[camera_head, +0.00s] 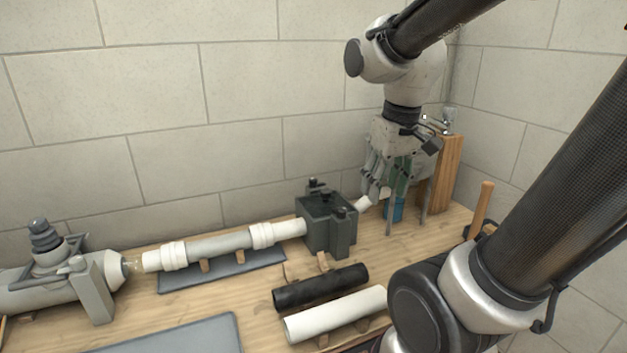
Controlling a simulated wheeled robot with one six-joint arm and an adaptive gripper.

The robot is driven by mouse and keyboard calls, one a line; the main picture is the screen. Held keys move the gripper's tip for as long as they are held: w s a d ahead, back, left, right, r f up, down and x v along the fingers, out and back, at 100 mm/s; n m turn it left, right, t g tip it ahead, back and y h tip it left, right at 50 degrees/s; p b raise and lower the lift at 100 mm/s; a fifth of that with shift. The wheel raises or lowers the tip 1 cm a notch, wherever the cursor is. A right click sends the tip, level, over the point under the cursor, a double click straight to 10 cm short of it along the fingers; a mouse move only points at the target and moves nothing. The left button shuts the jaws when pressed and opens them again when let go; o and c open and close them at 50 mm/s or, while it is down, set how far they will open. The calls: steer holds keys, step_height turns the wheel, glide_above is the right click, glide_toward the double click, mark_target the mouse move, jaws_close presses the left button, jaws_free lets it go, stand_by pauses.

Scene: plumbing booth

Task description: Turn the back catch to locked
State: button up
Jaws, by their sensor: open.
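A dark grey-green box-shaped clamp (327,222) stands on the bench near the middle. A small dark catch (316,185) sticks up at its back edge; I cannot tell its exact position. Other dark fittings show on its top and front right side. A white pipe (290,229) enters the clamp from the left, and a white pipe end (362,203) shows at its right. My gripper (383,188) is open and points down, to the right of the clamp and apart from the catch. Its fingers partly overlap things behind them, and I see nothing held.
A black pipe (320,287) and a white pipe (336,315) lie on supports in front of the clamp. A grey fixture (60,275) stands at far left. A wooden block (445,175) and a blue object (394,208) are at right. A block wall is close behind.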

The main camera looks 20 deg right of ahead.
steer(key=w+f+n+g, duration=0.2)
steer(key=w+f, duration=0.2)
steer(key=w, duration=1.3)
steer(key=n, duration=0.4)
glide_above(313, 179)
steer(key=s, duration=0.7)
steer(key=shift+g, duration=0.3)
step_height(313, 179, down, 7)
steer(key=shift+w+a+f, duration=0.1)
steer(key=shift+w+f, duration=0.05)
steer(key=w+n, duration=0.2)
steer(key=w, duration=0.2)
steer(key=shift+f, duration=0.1)
steer(key=w+r+n, duration=0.1)
steer(key=w+r+n+t, duration=0.1)
steer(key=w+r, duration=0.1)
steer(key=shift+r+n, duration=0.25)
steer(key=shift+n, duration=0.15)
steer(key=shift+s+f+n, duration=0.15)
steer(key=shift+f+n, duration=0.15)
steer(key=shift+n, duration=0.3)
steer(key=shift+f, duration=0.35)
step_height(313, 179, down, 7)
steer(key=shift+r, duration=0.1)
